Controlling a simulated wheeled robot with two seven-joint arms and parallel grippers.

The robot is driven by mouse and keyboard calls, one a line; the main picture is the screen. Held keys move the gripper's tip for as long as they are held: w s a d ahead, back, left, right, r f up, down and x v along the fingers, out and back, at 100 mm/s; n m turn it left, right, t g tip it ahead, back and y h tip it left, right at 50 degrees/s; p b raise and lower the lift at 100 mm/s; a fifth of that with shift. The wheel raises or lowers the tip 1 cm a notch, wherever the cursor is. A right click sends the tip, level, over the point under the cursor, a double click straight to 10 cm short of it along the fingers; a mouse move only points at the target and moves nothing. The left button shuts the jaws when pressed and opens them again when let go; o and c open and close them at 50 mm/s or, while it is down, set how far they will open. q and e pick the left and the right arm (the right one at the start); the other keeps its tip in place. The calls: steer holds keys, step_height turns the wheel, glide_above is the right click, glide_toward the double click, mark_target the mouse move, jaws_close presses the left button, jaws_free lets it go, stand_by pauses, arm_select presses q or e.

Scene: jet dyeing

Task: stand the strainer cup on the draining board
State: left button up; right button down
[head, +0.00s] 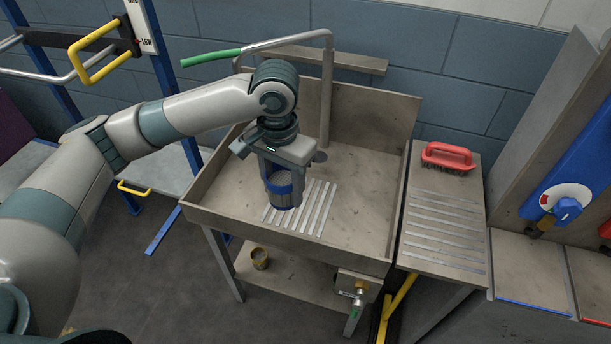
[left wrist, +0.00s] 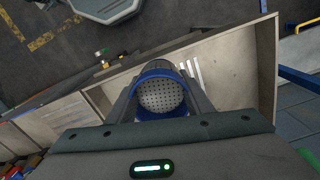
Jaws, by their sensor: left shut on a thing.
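The strainer cup (head: 284,199), a grey cup with blue bands, is in my left gripper (head: 279,172). The gripper points down over the sink and is shut on the cup from both sides. In the left wrist view the cup's perforated inside and blue rim (left wrist: 162,95) show between the fingers. The cup looks upright over the pale slats (head: 318,205) of the sink floor; I cannot tell whether it touches them. The draining board (head: 440,262), with ribbed metal strips, is right of the sink, apart from the cup. My right gripper is not in view.
A red brush (head: 448,157) lies at the back of the draining board. The sink's raised wall (head: 400,190) stands between cup and board. A tap pipe (head: 327,90) rises behind the sink. The board's middle and front are clear. A blue panel with a dial (head: 562,200) stands farther right.

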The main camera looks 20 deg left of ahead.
arm_select(q)
steer(key=s+a+n, duration=0.1)
steer(key=s+n, duration=0.1)
steer(key=s, duration=0.1)
steer(key=s+a+n, duration=0.1)
steer(key=s, duration=0.1)
steer(key=shift+a+r, duration=0.3)
steer(key=shift+r, duration=0.05)
steer(key=shift+d, duration=0.15)
